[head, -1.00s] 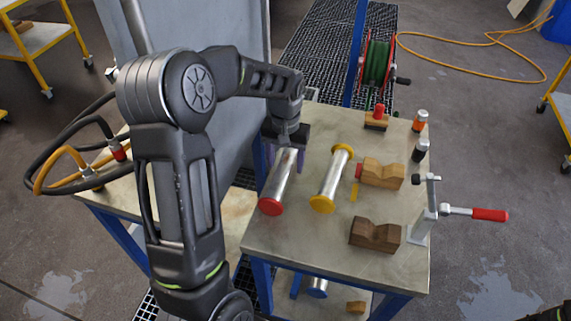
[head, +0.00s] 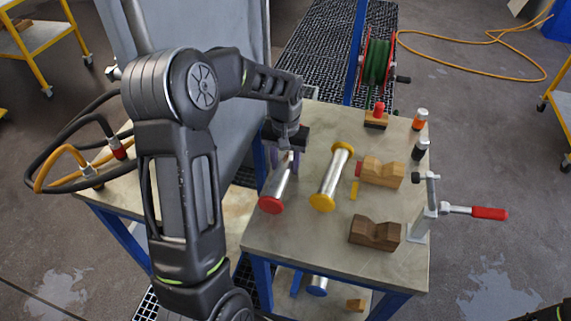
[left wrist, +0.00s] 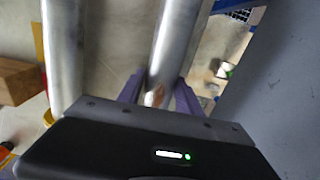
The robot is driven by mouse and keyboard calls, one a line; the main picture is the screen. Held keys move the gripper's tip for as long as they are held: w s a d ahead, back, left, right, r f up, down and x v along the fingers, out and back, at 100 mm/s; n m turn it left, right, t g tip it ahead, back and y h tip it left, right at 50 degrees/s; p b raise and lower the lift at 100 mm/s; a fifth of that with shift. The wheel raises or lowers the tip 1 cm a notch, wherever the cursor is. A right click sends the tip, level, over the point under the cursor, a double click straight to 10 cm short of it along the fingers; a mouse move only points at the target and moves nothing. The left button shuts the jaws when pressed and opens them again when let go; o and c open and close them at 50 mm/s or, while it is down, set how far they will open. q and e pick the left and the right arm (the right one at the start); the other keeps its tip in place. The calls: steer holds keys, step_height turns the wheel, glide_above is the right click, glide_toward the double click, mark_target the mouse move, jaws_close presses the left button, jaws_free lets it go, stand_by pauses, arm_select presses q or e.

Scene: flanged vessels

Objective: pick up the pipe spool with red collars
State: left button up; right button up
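The pipe spool with red collars (head: 280,186) lies on the bench top, a silver pipe with its near red collar in plain view. Its far end is hidden behind my left gripper (head: 283,163). The gripper points down over the far part of the pipe. In the left wrist view its purple fingers (left wrist: 160,92) stand on either side of the silver pipe (left wrist: 172,45). The fingers look open, with a narrow gap on the left; a firm grip does not show. My right gripper is not in view.
A spool with yellow collars (head: 332,178) lies close to the right. Wooden V-blocks (head: 375,234) (head: 382,172), a toggle clamp (head: 428,210) and small capped pieces (head: 420,120) stand farther right. A grey panel (head: 236,110) rises close on the left. The bench's front strip is clear.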

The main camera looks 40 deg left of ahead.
arm_select(q)
jaws_close()
steer(key=shift+r, duration=0.1)
stand_by(0.5)
